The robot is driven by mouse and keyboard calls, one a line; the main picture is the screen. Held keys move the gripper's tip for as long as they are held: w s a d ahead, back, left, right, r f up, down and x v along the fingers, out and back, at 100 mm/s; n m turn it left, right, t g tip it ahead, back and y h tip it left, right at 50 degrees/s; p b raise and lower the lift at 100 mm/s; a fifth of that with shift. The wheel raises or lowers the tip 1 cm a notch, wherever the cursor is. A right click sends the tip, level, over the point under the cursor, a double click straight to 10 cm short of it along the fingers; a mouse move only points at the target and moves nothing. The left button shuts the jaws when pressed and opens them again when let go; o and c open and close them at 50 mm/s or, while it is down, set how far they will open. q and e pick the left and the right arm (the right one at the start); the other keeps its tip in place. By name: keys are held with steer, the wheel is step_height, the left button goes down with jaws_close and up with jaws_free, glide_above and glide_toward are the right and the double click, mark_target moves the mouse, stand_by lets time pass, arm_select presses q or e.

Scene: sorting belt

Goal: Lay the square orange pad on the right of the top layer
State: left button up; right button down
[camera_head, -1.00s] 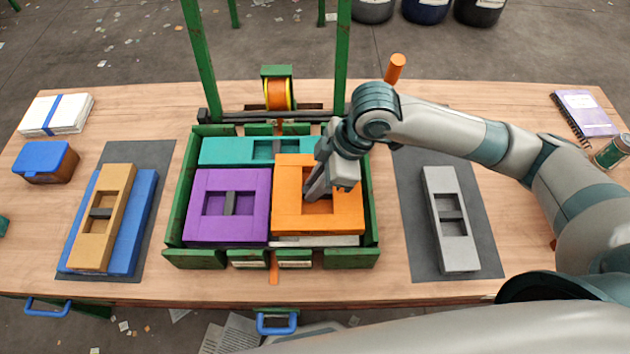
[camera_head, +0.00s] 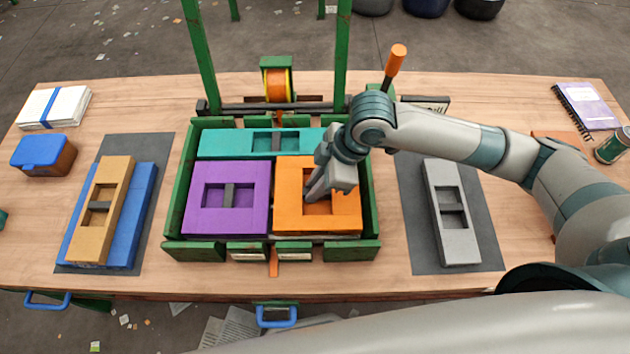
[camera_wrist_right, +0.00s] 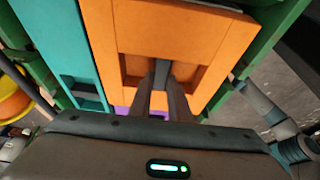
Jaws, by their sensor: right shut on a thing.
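The square orange pad (camera_head: 318,221) is at the right of the green crate (camera_head: 370,200), beside the purple pad (camera_head: 228,226) and in front of the teal pad (camera_head: 222,144). My right gripper (camera_head: 311,197) reaches into the pad's central recess and is shut on its grip bar. In the right wrist view the fingers (camera_wrist_right: 163,90) close on the dark bar of the orange pad (camera_wrist_right: 205,36). I cannot tell whether the pad's underside touches the layer below. My left gripper is not in view.
A tan pad (camera_head: 113,178) lies on a blue pad (camera_head: 138,230) on the left mat. A grey pad (camera_head: 452,240) lies on the right mat. Green posts (camera_head: 200,60) and a yellow reel (camera_head: 276,86) stand behind the crate.

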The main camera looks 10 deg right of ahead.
steer(key=shift+f, duration=0.1)
stand_by(0.3)
steer(key=shift+f, duration=0.55)
steer(key=c, duration=1.6)
jaws_free()
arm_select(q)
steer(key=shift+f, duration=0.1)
arm_select(e)
steer(key=shift+o, duration=0.2)
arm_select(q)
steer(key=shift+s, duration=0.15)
